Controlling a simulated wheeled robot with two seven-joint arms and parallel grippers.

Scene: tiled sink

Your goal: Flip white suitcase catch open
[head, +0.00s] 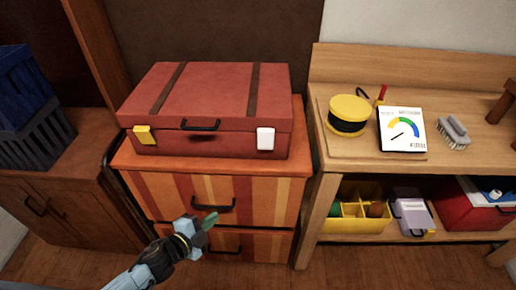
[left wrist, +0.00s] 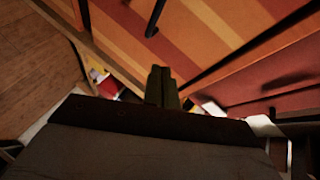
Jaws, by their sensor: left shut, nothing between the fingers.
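A red suitcase (head: 215,95) with two dark straps and a black handle lies closed on top of the striped drawer cabinet (head: 165,197). The white catch (head: 265,139) is on its front face at the right, and a yellow catch (head: 144,135) is at the left. My left gripper (head: 209,221) is shut and empty in front of the drawers, below and left of the white catch and well apart from it. In the left wrist view its fingers (left wrist: 162,87) are together, with the striped drawer front beyond. The right gripper is not in view.
A wooden bench (head: 375,172) stands at the right with a yellow-black round item (head: 348,114), a gauge card (head: 402,130) and a brush (head: 454,132). Dark blue crates (head: 38,135) stand on the left cabinet. The space in front of the suitcase is clear.

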